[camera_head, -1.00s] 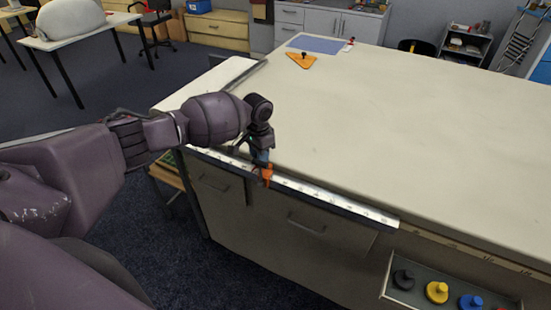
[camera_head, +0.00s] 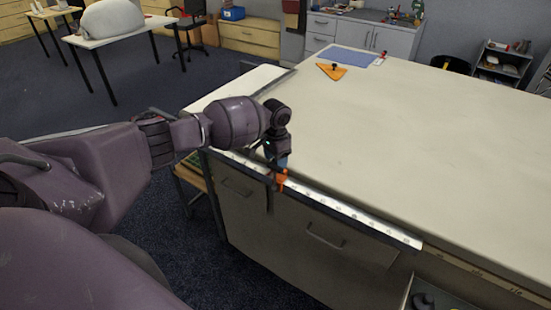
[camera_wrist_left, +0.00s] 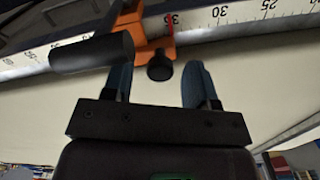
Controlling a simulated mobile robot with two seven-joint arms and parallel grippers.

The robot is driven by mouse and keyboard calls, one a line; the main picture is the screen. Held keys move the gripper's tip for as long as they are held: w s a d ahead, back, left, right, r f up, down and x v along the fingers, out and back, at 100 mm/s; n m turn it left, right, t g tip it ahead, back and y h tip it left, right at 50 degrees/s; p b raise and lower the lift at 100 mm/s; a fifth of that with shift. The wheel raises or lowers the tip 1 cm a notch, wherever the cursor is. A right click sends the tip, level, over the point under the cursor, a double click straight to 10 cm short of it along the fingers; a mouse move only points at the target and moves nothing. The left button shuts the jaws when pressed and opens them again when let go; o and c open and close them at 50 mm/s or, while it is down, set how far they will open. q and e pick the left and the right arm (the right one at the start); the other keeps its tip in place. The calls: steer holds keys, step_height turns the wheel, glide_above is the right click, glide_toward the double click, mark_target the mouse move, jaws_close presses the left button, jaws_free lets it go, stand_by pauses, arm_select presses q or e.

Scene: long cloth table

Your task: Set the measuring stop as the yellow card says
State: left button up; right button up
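The orange measuring stop (camera_head: 280,180) sits on the white scale rail (camera_head: 340,207) along the table's front edge. In the left wrist view the stop (camera_wrist_left: 124,24) shows a black cylindrical handle, a small black knob and a red pointer close to the 35 mark. My left gripper (camera_head: 277,160) is at the stop; in its wrist view the blue fingers (camera_wrist_left: 157,78) are apart, with the small knob between their tips and gaps at both sides. My right gripper is out of view. No yellow card can be made out.
The pale tabletop (camera_head: 430,150) is largely clear. A blue sheet (camera_head: 346,56) and an orange triangle (camera_head: 332,71) lie at its far end. A tray (camera_head: 437,297) with dark pieces is cut off at the lower right. Drawers lie under the rail.

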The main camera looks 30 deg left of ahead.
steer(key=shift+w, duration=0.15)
arm_select(q)
steer(key=shift+r, duration=0.3)
step_height(320, 180, up, 10)
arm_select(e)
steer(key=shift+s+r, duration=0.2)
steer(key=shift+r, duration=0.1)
arm_select(q)
steer(key=shift+r, duration=0.1)
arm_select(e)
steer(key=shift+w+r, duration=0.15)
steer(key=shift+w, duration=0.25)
